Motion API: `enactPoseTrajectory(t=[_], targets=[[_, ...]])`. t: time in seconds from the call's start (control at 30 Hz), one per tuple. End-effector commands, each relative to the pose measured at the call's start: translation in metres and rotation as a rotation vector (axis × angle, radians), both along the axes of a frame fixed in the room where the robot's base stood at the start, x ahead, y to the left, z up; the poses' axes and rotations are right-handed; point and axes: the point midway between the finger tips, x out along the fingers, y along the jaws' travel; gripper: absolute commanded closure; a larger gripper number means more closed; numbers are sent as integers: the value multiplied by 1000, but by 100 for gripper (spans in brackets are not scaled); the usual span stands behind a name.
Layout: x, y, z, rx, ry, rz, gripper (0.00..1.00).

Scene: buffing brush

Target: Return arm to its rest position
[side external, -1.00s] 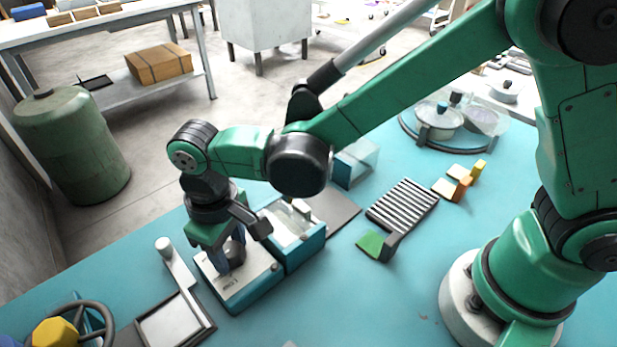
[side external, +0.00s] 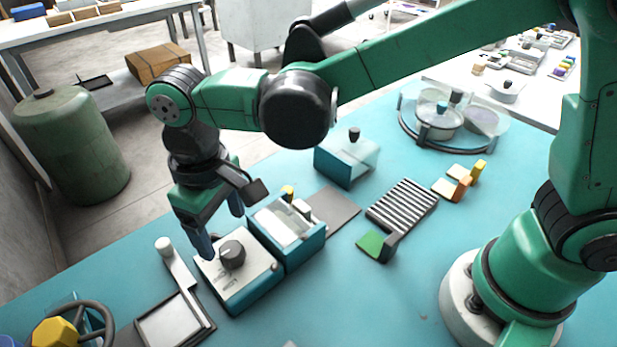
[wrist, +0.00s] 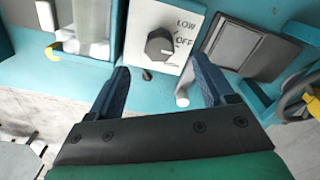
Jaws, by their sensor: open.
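My gripper (side external: 220,226) is open and empty, with its two blue fingers apart. It hangs above and just behind the dial box (side external: 236,289), a teal box with a pale top. The dark round knob (side external: 232,254) on that box is clear of the fingers. In the wrist view my gripper (wrist: 162,85) shows at the bottom, and the knob (wrist: 160,46) lies beyond the fingertips. The knob's pointer is near the printed word OFF, with LOW beside it.
A teal box with a clear lid (side external: 287,234) adjoins the dial box. A framed plate with a lever (side external: 175,318) lies left. A handwheel (side external: 98,320) is at the front left. A ribbed rack (side external: 402,207) and a glass-covered turntable (side external: 440,122) stand right. Bare teal table lies in front.

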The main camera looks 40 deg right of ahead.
Motion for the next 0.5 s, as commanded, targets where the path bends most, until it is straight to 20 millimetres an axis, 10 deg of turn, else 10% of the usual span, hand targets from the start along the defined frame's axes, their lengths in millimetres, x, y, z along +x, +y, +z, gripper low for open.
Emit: enactPoseTrajectory(t=[0.5], targets=[[4,-21,15,28,-40,-40,25]])
